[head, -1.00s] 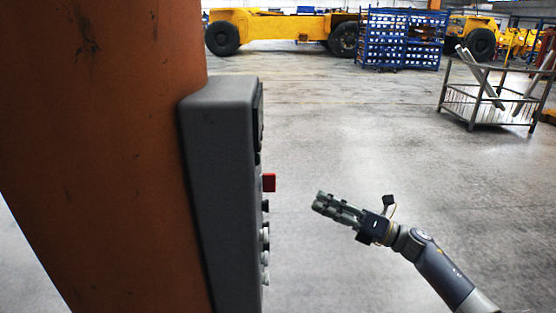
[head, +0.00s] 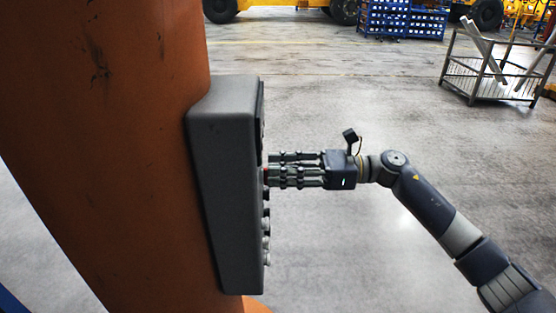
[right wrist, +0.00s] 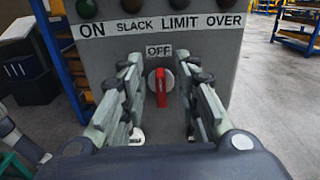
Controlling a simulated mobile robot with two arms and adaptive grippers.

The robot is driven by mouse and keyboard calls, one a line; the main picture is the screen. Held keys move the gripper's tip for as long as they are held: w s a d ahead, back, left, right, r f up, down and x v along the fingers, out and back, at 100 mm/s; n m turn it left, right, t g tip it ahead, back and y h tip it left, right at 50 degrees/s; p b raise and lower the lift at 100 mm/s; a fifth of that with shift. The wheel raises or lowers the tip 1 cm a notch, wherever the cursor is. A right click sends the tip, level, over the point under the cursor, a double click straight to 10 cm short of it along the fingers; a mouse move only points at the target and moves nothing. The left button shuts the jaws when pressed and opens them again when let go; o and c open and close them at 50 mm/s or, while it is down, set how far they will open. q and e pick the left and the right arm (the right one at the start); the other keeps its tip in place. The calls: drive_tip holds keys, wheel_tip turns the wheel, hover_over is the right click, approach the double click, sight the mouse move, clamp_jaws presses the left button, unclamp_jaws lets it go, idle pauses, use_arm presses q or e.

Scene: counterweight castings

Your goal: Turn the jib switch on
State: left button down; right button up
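The jib switch (right wrist: 161,86) is a red handle on a pale round plate, standing upright beneath an OFF label (right wrist: 159,51) in the right wrist view. My right gripper (head: 270,176) is level with the box's front face. In the right wrist view its fingers (right wrist: 164,82) are open, one on each side of the red handle, with a gap on both sides. My left gripper is not in view.
The box is fixed to an orange column (head: 110,130). Several dark lamps sit above a white label strip (right wrist: 160,25) reading ON, SLACK, LIMIT, OVER. Several knobs (head: 266,243) project below the switch. A metal cage cart (head: 490,75) stands far off; the floor between is clear.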

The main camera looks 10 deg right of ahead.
drive_tip(key=shift+w+a, duration=0.15)
drive_tip(key=shift+a, duration=0.25)
drive_tip(key=shift+c, duration=0.5)
clamp_jaws()
